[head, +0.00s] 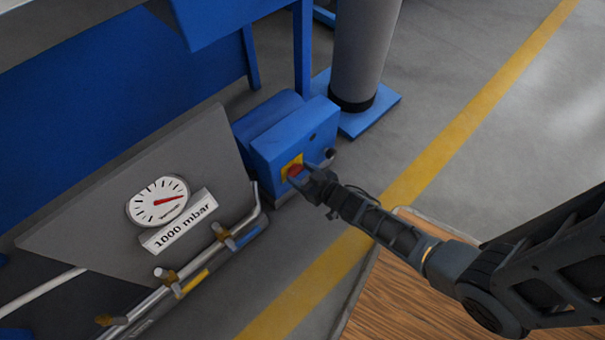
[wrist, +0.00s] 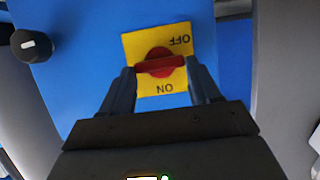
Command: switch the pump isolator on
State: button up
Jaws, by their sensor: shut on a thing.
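The pump isolator is a red rotary handle (wrist: 160,63) on a yellow plate (wrist: 148,86), fixed to the blue pump housing (head: 290,140). In the wrist view the plate reads upside down, with OFF at the upper right and ON at the bottom. The handle's bar lies nearly level across the picture, its right end slightly higher. My gripper (wrist: 160,75) is shut on the handle, one finger at each end of the bar. In the head view my gripper (head: 303,177) reaches the plate from the right and hides part of the red handle (head: 294,170).
A black knob (wrist: 31,46) with a white mark sits left of the isolator. A gauge (head: 158,201) above a "1000 mbar" label (head: 180,222) is on a grey panel. Pipes with valves (head: 167,278) run below it. A grey column (head: 362,50) stands behind the pump.

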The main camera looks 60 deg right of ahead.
jog(key=shift+c, duration=0.8)
